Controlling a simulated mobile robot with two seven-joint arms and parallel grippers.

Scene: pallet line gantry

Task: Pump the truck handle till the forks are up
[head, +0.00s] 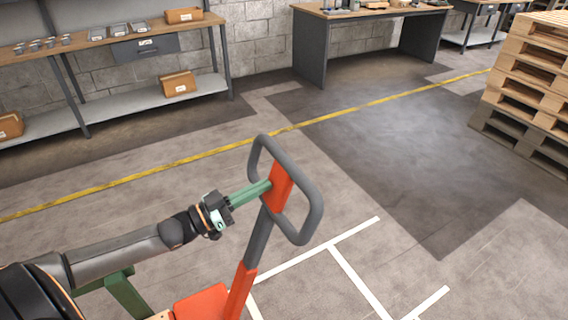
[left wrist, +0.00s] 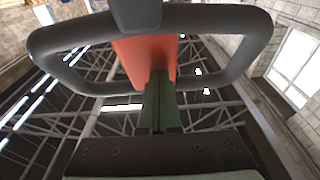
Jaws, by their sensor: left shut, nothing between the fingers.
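The truck handle is a grey loop (head: 313,200) with an orange middle piece (head: 279,187), on a grey and orange shaft (head: 258,240) that leans up and to the right from the orange truck body (head: 203,303). My left gripper (head: 266,186) has its green fingers shut with nothing between them. Their tips are at the left side of the orange piece; I cannot tell if they touch it. In the left wrist view the fingers (left wrist: 158,90) point at the orange piece (left wrist: 146,58), inside the grey loop (left wrist: 236,40). The forks cannot be made out. My right gripper is out of view.
A shelf bench (head: 150,98) with boxes stands at the back left, and a workbench (head: 310,48) at the back. Stacked wooden pallets (head: 520,75) stand at the right. Open floor with yellow and white lines lies around the handle.

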